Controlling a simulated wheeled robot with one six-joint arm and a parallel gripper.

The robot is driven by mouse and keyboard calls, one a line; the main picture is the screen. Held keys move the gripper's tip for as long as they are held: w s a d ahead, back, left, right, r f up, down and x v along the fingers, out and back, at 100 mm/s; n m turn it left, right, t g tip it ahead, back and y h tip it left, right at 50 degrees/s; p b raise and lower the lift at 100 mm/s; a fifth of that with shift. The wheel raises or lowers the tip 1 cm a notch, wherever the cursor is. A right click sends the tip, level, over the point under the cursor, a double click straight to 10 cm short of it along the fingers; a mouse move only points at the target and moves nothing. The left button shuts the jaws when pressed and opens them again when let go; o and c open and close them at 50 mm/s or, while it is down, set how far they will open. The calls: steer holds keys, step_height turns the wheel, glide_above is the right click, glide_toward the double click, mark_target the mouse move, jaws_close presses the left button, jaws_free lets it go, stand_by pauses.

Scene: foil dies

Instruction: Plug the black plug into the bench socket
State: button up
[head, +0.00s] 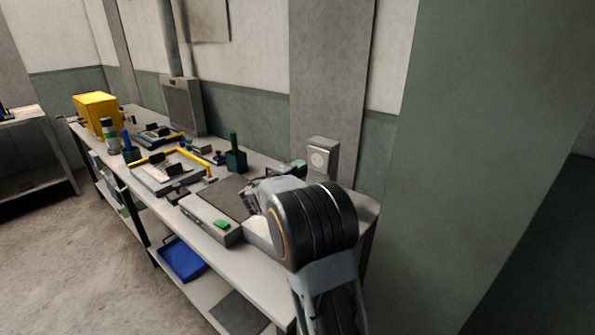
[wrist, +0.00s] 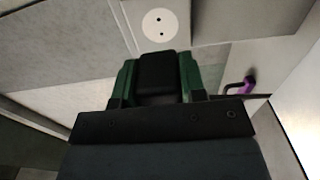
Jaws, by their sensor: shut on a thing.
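The bench socket (head: 320,158) is a grey box with a round pale face, standing upright at the back right of the bench, against the wall. Its round face with two dark holes shows in the wrist view (wrist: 160,24), just above the plug. My gripper (wrist: 157,70) has green fingers and is shut on the black plug (wrist: 157,72). The plug's far end appears close below the socket face in that view; I cannot tell the exact gap. In the head view my arm hides the plug and most of the gripper.
A grey box with a green button (head: 221,224) lies on the bench left of my arm. Further left are a yellow-edged frame (head: 152,158), a dark blue holder (head: 236,160) and a yellow box (head: 96,112). A purple-tipped thing (wrist: 248,85) shows at right in the wrist view.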

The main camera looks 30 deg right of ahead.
mark_target(318, 160)
steer(key=shift+p+x, duration=1.35)
steer(key=shift+x, duration=1.55)
steer(key=shift+s+b, duration=0.1)
steer(key=shift+b, duration=1.75)
steer(key=shift+w+d, duration=0.2)
steer(key=shift+d, duration=0.4)
stand_by(0.7)
steer(key=o, duration=1)
steer(key=shift+c, duration=0.2)
steer(key=b+v, duration=0.2)
steer(key=v, duration=1.2)
steer(key=shift+b, duration=0.35)
steer(key=shift+d, duration=0.1)
